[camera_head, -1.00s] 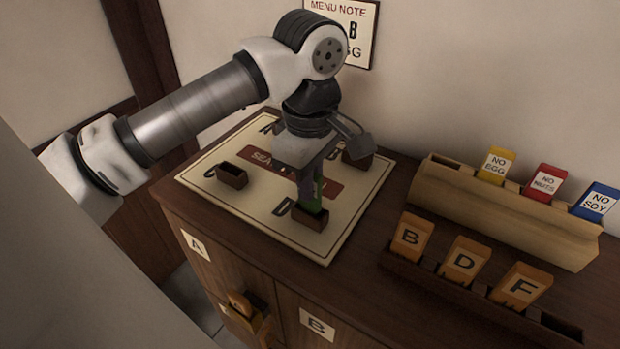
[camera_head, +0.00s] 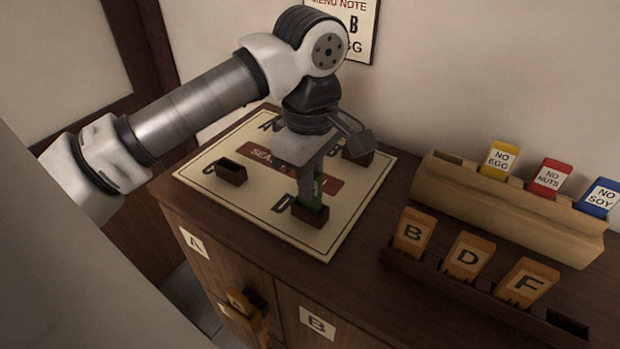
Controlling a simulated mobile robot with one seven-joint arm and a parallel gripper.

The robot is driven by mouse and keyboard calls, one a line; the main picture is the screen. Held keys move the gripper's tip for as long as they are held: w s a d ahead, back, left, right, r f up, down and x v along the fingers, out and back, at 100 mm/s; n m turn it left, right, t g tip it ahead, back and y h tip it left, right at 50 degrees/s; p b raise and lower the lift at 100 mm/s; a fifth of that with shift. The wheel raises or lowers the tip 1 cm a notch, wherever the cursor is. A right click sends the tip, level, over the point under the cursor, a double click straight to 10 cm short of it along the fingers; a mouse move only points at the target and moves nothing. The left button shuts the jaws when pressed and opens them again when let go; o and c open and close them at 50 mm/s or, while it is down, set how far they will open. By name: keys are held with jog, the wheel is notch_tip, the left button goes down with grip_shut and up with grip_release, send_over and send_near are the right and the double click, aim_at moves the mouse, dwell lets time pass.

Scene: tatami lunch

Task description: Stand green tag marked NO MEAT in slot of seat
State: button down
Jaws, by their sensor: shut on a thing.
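My gripper (camera_head: 311,196) points down at the seat board (camera_head: 245,212) and is shut on the green tag (camera_head: 318,187). Another slot block (camera_head: 232,173) at the left of the board is empty. A further block (camera_head: 357,155) stands at the back right, partly behind my gripper.
A wooden rack (camera_head: 500,206) at right holds yellow NO EGG (camera_head: 499,160), red NO NUTS (camera_head: 550,178) and blue NO SOY (camera_head: 598,195) tags. In front, a dark rack (camera_head: 440,277) holds orange B, D and F tags. A menu note (camera_head: 352,30) hangs on the wall.

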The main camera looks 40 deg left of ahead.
jog(key=shift+f+b, duration=0.55)
jog(key=shift+b, duration=0.35)
dwell(0.4)
jog(key=c, duration=0.8)
grip_release()
jog(key=shift+o, duration=0.2)
jog(key=shift+r, duration=0.2)
jog(key=shift+r+p, duration=2.15)
jog(key=shift+r, duration=1.25)
jog(key=shift+s+f, duration=0.1)
